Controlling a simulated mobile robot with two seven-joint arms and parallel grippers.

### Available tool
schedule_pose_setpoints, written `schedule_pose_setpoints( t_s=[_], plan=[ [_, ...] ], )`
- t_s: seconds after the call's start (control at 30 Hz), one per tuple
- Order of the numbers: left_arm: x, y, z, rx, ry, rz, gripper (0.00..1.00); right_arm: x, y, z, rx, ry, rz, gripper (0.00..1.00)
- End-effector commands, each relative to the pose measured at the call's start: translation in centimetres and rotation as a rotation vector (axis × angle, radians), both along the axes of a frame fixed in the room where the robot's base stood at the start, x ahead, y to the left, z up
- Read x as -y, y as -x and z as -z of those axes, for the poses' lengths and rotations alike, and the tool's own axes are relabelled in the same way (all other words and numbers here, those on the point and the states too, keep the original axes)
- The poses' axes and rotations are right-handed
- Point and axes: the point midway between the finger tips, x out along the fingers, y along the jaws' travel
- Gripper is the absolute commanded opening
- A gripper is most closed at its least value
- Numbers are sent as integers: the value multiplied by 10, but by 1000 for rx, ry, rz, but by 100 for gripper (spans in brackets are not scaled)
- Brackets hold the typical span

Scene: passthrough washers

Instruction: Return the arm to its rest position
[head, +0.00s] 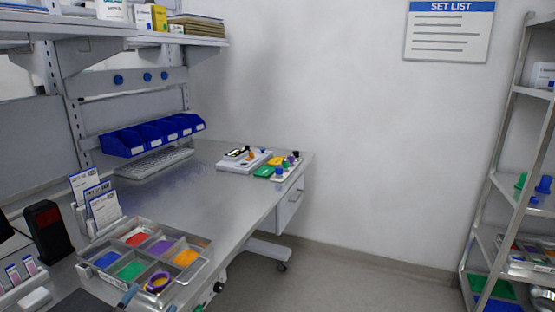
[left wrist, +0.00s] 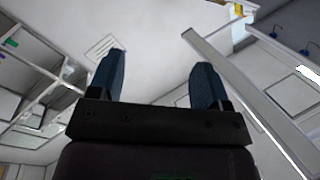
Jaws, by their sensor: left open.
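My left gripper (left wrist: 155,78) is open in the left wrist view. Its two blue fingers stand well apart with nothing between them, and walls and shelving show beyond. In the head view only a small bluish tip of it (head: 129,296) shows at the bottom edge, by the front of the sorting tray. The grey sorting tray (head: 203,244) lies on the bench, with red, purple, orange, blue and green patches in its compartments. A yellow ring (head: 158,282) lies in the front compartment. My right gripper is in neither view.
The metal bench (head: 195,195) has clear room behind the tray. A white tray with small coloured parts (head: 243,162) and a green board (head: 266,171) stand at its far end. Blue bins (head: 150,136) hang at the back. A shelf rack (head: 497,190) stands at the right.

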Motion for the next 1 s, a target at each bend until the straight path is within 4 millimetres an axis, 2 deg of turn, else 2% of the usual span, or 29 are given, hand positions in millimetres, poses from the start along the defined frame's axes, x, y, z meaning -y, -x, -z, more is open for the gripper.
schedule_pose_setpoints(
  t_s=[0.1, 0.2, 0.3, 0.4, 0.6, 1.0],
  plan=[
    [-27, 24, 37, -209, 111, -158, 71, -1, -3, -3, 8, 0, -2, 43],
    [-44, 51, 70, -398, 194, -270, 71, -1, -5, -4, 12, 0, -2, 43],
    [-54, 84, 100, -590, 267, -362, 71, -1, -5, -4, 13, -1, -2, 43],
    [-58, 114, 121, -745, 320, -419, 71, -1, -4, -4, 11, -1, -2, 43],
    [-57, 158, 145, -962, 388, -478, 71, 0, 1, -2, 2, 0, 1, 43],
    [-48, 222, 165, -1247, 471, -520, 71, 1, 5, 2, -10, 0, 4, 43]
  ],
)
